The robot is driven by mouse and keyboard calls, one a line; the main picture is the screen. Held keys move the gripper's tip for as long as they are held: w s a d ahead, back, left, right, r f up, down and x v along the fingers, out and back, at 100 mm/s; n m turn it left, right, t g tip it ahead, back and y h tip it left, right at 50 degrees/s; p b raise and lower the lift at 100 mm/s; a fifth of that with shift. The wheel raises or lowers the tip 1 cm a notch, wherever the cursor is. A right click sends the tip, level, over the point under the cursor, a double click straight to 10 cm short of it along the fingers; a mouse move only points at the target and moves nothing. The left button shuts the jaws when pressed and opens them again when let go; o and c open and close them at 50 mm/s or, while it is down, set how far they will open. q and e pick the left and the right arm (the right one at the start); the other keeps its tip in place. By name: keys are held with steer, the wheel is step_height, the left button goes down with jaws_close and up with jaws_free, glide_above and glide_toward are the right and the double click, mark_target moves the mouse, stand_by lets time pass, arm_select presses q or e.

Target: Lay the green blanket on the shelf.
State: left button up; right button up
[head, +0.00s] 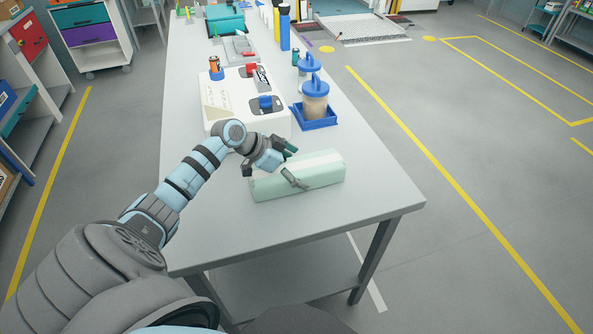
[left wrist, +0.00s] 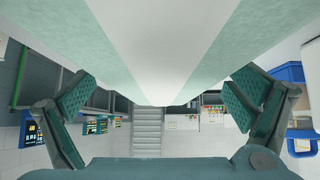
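The green blanket (head: 320,176) is a pale green roll with a white band along its top, near the table's front end. It appears to rest on the table; any small gap beneath is hard to judge. My left gripper (head: 268,158) is at its left part. In the left wrist view the blanket (left wrist: 215,40) fills the upper middle, and the gripper's (left wrist: 160,92) two fingers stand wide apart at its two sides, with no clear grip. My right gripper is out of view.
The grey table (head: 375,190) has a lower shelf (head: 290,275). Behind the blanket stand a white device (head: 225,115) and a blue tray (head: 318,123) with a blue-lidded jar (head: 315,105). Shelving (head: 45,105) stands at the left. Floor to the right is clear.

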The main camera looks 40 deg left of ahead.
arm_select(q)
steer(key=shift+w+a+r, duration=0.1)
steer(key=c, duration=1.7)
